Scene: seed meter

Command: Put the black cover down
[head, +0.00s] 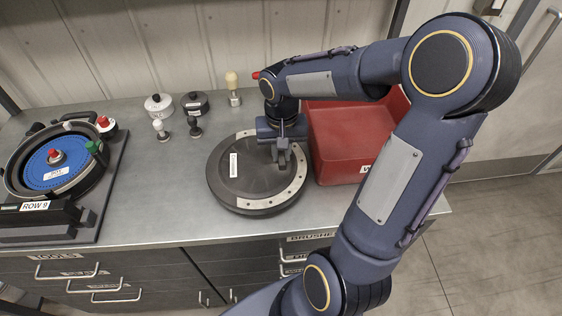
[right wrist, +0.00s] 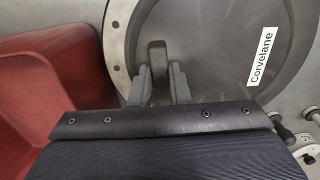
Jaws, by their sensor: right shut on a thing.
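The black cover (head: 232,178) is a round dark disc with a pale strip with holes along part of its rim and a white label. It is flat and level over the middle of the bench, left of the red bin. I cannot tell for sure whether its underside touches the bench top. My right gripper (head: 283,156) comes down on it from above and is shut on its raised grip. In the right wrist view the fingers (right wrist: 159,88) stand either side of the grip, and the cover's label reads "Corvelane" (right wrist: 262,56). My left gripper is not in view.
The red bin (head: 338,148) stands close to the cover's right side. The seed meter (head: 55,165) with its blue disc is at the left. Bench is free between meter and cover.

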